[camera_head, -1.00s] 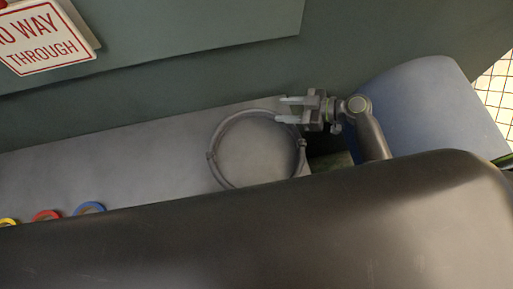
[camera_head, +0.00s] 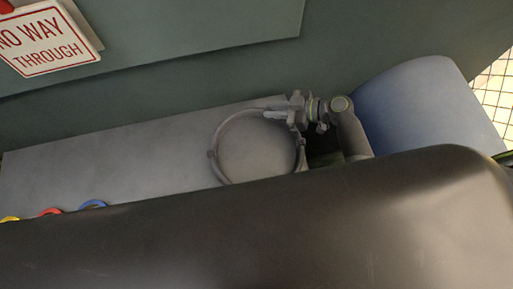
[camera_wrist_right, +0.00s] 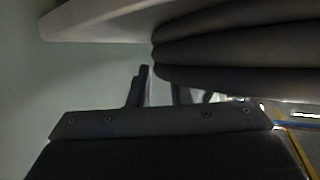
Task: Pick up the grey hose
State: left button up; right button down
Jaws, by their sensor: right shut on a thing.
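The grey hose (camera_head: 214,140) lies as a coiled ring on the grey bench top (camera_head: 120,150). Its near edge is hidden behind a dark rounded body in front. My right gripper (camera_head: 278,115) is at the ring's upper right and is shut on the hose there. In the right wrist view the dark bands of the hose (camera_wrist_right: 235,50) fill the upper right, close to the gripper fingers (camera_wrist_right: 158,88). My left gripper is not in view.
Yellow, red (camera_head: 50,212) and blue (camera_head: 93,204) rings lie at the bench's front left. A blue rounded object (camera_head: 420,100) stands right of my right arm. A "NO WAY THROUGH" sign (camera_head: 45,42) hangs at the upper left.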

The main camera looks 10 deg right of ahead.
jog(key=shift+r, duration=0.15)
dwell(0.3)
notch_tip(320, 180, up, 10)
jog(key=shift+b, duration=0.4)
dwell(0.9)
